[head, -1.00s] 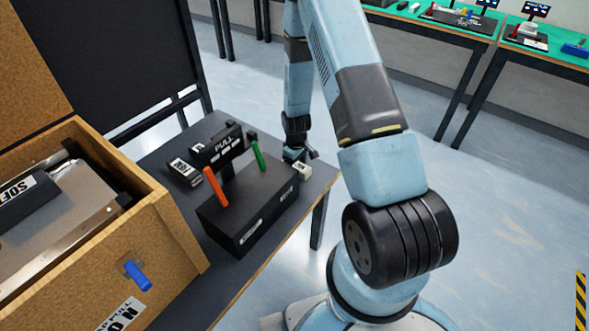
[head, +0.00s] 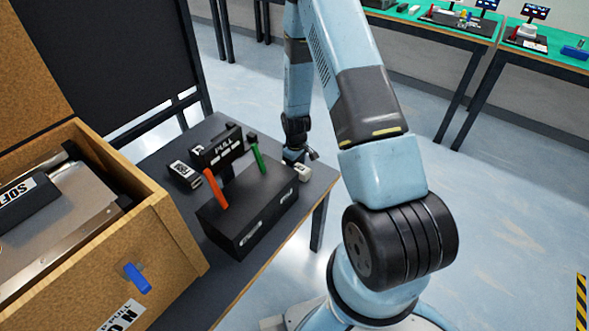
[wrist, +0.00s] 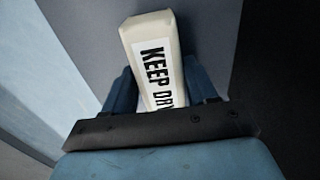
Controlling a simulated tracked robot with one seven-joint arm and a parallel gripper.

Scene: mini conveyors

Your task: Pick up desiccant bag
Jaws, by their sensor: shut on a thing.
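The desiccant bag is a cream-white block (wrist: 150,35) with a "KEEP DRY" label. In the wrist view it sits between the two blue fingers of my gripper (wrist: 168,92), which is shut on it. Its lower end is hidden by the gripper body. In the head view the bag (head: 302,173) is small and pale, at the far right edge of the dark table, with my gripper (head: 298,158) right at it. I cannot tell whether the bag touches the tabletop.
A black box (head: 250,215) with an orange and a green handle and a "PULL" sign stands close to the bag on the table (head: 160,165). A small labelled block (head: 183,174) lies behind it. An open wooden crate (head: 165,250) with a blue lever fills the left.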

